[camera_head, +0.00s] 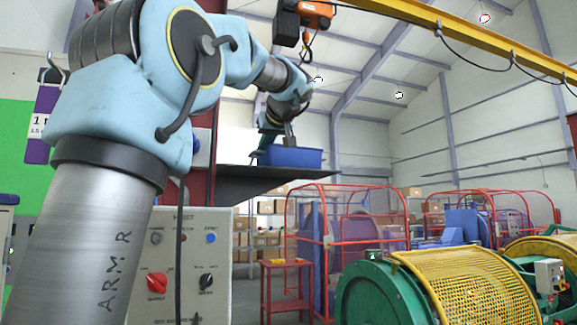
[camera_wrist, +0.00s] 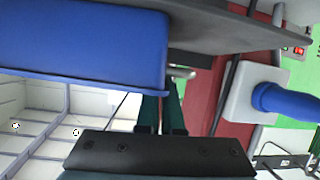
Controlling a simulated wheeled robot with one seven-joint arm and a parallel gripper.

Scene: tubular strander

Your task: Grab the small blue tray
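The small blue tray (camera_head: 290,157) sits on a dark raised shelf (camera_head: 262,181) in the head view. In the wrist view the tray (camera_wrist: 85,45) fills the upper left, with its rim and end corner close to my fingers. My gripper (camera_head: 268,141) is at the tray's left end, pointing down, in the head view. Its dark green fingers (camera_wrist: 161,103) show close together in the wrist view, with a narrow gap. Their tips are partly hidden near the tray's edge, so I cannot tell whether they touch or hold it.
An orange hoist (camera_head: 304,13) hangs from a yellow beam above the arm. A control box (camera_head: 180,262) stands below the shelf. Red-framed machines and a green and yellow drum (camera_head: 465,288) fill the right. A blue pipe or handle (camera_wrist: 283,101) on a white block is right of my fingers.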

